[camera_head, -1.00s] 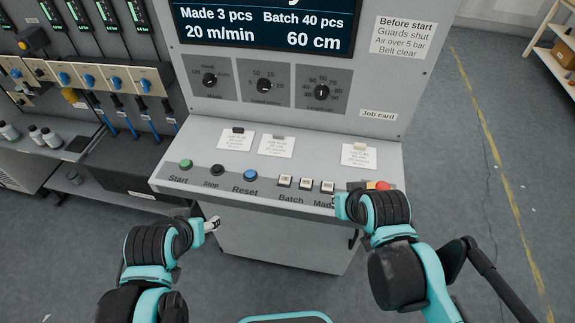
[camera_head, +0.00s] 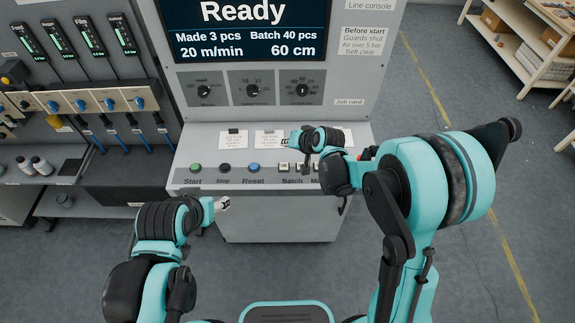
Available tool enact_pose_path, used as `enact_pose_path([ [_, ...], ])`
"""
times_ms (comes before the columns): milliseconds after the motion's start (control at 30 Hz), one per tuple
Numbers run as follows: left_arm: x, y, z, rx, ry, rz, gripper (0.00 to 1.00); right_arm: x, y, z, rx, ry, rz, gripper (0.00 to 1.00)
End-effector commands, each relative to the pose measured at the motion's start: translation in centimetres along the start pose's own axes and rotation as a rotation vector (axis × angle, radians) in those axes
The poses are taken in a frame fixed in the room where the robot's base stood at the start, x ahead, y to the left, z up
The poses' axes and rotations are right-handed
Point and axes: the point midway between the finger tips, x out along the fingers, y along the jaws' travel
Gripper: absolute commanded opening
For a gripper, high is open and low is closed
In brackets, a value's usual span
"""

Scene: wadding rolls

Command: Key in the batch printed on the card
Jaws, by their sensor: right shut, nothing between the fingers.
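The line console has a sloped grey panel (camera_head: 182,180) and a dark screen (camera_head: 290,30) reading Ready, Made 3 pcs, Batch 40 pcs, 20 m/min and 60 cm. Small white keys, including one above the word Batch (camera_head: 284,167), sit on the panel. Two paper cards, one at left (camera_head: 233,140) and one in the middle (camera_head: 268,139), lie behind the buttons; a third is mostly hidden by my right arm. Their print is too small to read. My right gripper (camera_head: 293,140) is shut and empty above the panel, by the middle card. My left gripper (camera_head: 222,204) hangs before the console's front, its jaws unclear.
Green Start (camera_head: 196,168), dark Stop (camera_head: 224,168) and blue Reset (camera_head: 254,168) buttons stand left of the keys. A red knob is partly hidden by my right arm. Three dials (camera_head: 252,89) are above. A wooden shelf (camera_head: 530,55) stands at right; the floor between is clear.

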Motion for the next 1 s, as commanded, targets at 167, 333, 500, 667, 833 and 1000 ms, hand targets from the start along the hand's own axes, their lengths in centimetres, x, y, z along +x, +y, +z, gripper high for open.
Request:
enact_pose_path([
  [167, -0.8, 0.0, -0.6, 0.000, 0.000, 0.000, 0.55, 1.4, -0.6, -0.2, 0.018, -0.002, -0.022, 0.00],
  [333, -0.8, 0.0, -0.6, 0.000, 0.000, 0.000, 0.55, 1.7, -0.6, -0.1, 0.021, -0.003, -0.026, 0.00],
  [500, -0.8, 0.0, -0.6, 0.000, 0.000, 0.000, 0.55, 1.7, -0.6, -0.1, 0.021, -0.003, -0.026, 0.00],
  [667, -0.7, 0.0, -0.5, 0.000, 0.000, 0.000, 0.55, 1.9, -0.5, 0.1, 0.021, -0.003, -0.026, 0.00],
  [833, 0.0, 0.0, 0.0, 0.000, 0.000, 0.000, 0.55, 2.7, 0.1, 0.6, 0.020, -0.003, -0.025, 0.00],
  [1000, 1.1, 0.0, 0.8, 0.000, 0.000, 0.000, 0.55, 4.1, 1.1, 1.7, 0.020, -0.003, -0.025, 0.00],
])
